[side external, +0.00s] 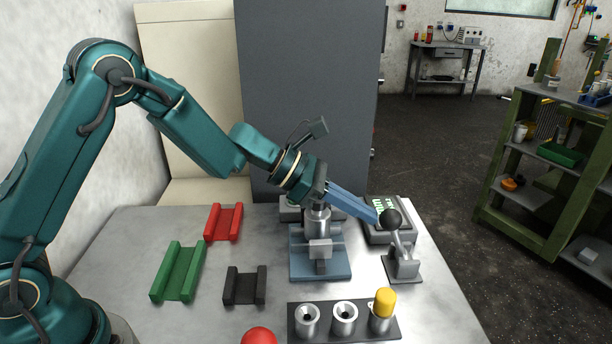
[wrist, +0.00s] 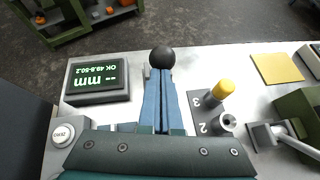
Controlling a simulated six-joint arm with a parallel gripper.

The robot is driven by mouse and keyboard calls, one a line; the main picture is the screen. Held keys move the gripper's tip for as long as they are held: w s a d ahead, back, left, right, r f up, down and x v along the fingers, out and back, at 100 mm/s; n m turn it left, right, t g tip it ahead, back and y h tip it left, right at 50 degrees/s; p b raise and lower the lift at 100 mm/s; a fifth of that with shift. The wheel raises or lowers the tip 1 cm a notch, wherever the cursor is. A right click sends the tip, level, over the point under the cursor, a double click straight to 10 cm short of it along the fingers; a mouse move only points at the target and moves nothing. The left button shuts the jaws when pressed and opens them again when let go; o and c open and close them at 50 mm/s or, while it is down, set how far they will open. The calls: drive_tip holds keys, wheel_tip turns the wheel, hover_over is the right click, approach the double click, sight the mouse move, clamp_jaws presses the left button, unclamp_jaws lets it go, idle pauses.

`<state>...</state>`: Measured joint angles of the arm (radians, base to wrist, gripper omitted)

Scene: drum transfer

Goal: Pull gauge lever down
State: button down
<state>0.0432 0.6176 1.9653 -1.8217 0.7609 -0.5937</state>
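The gauge lever has a black ball knob (side external: 391,222) on a short grey rod, which rises from a grey base (side external: 402,270) at the table's right. The rod leans slightly left. In the wrist view the knob (wrist: 162,57) sits just beyond my fingertips and hides most of the lever. My gripper (side external: 377,217) has long blue fingers lying close together, with no clear gap between them. Their tips are at the knob; I cannot tell whether they touch it. The gauge display (wrist: 99,78) reads mm and OK 49.8-50.2, and stands beside the fingers.
A blue fixture (side external: 320,265) with a metal cylinder stands below my wrist. A dark rack (side external: 297,332) in front holds metal cups, one with a yellow-topped piece (side external: 384,303). Red (side external: 223,222), green (side external: 178,272) and black (side external: 244,286) cradles lie left. A ZERO button (wrist: 63,133) is at left.

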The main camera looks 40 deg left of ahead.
drive_tip(key=shift+w+d+r, duration=0.6)
drive_tip(key=shift+d, duration=0.05)
drive_tip(key=w+d+r, duration=0.1)
drive_tip(key=w+d, duration=0.5)
drive_tip(key=shift+w+d+r, duration=0.2)
drive_tip(key=shift+r, duration=0.1)
idle(0.4)
drive_tip(key=a+r, duration=0.2)
drive_tip(key=r, duration=0.4)
drive_tip(key=s+a+r, duration=0.1)
drive_tip(key=a+r, duration=0.1)
drive_tip(key=r, duration=0.4)
drive_tip(key=shift+s+a, duration=0.3)
drive_tip(key=shift+a, duration=0.05)
drive_tip(key=shift+r, duration=0.15)
